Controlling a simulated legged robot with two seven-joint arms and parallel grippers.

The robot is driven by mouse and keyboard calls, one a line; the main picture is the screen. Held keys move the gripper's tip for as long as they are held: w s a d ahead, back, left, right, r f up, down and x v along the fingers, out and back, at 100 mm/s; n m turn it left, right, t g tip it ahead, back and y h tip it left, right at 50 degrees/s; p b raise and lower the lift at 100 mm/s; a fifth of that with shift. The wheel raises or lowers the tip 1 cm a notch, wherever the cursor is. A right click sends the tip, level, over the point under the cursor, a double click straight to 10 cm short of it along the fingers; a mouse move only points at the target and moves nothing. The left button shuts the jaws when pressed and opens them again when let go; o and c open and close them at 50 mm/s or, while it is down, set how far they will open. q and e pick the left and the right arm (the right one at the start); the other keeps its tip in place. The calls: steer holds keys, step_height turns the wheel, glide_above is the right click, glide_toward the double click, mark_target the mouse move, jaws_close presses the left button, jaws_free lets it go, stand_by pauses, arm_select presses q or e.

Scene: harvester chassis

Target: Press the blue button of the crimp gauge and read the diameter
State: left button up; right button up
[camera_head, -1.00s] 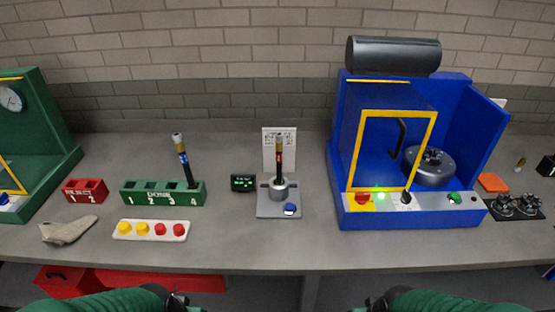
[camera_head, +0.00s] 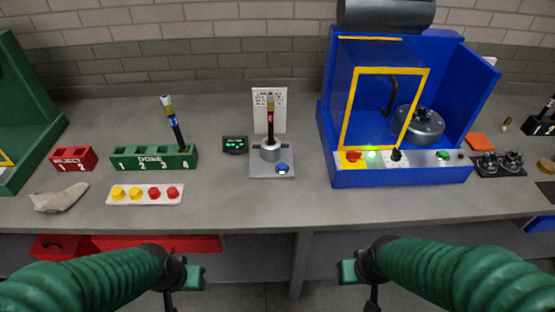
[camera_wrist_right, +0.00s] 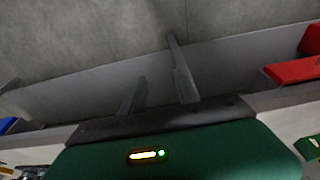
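The crimp gauge (camera_head: 262,170) is a grey plate with a round metal holder, standing mid-bench in the head view. Its blue button (camera_head: 282,168) is at the front right of the plate. A dark hose piece with a brass-coloured top and red band (camera_head: 270,118) stands upright in the holder. A small black display (camera_head: 235,145) with green characters is left of the gauge, too small to read. My left gripper (camera_head: 190,278) and right gripper (camera_head: 358,272) are low, in front of the bench and away from the gauge. The right fingers (camera_wrist_right: 158,72) are apart and empty; the left fingers' opening is unclear.
A green DONE rack (camera_head: 135,162) holds one hose piece in slot 4. A red REJECT rack (camera_head: 72,160), a tray of yellow and red buttons (camera_head: 146,194), a grey rag-like thing (camera_head: 60,198) and a blue machine (camera_head: 400,180) flank the gauge. Bench before the gauge is clear.

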steer(key=shift+d+f, duration=0.15)
steer(key=shift+d, duration=0.7)
steer(key=shift+a, duration=0.5)
steer(key=c, duration=0.5)
steer(key=shift+a, duration=0.1)
steer(key=shift+c, duration=1.3)
steer(key=shift+d, duration=0.4)
jaws_close()
steer(key=shift+a, duration=0.15)
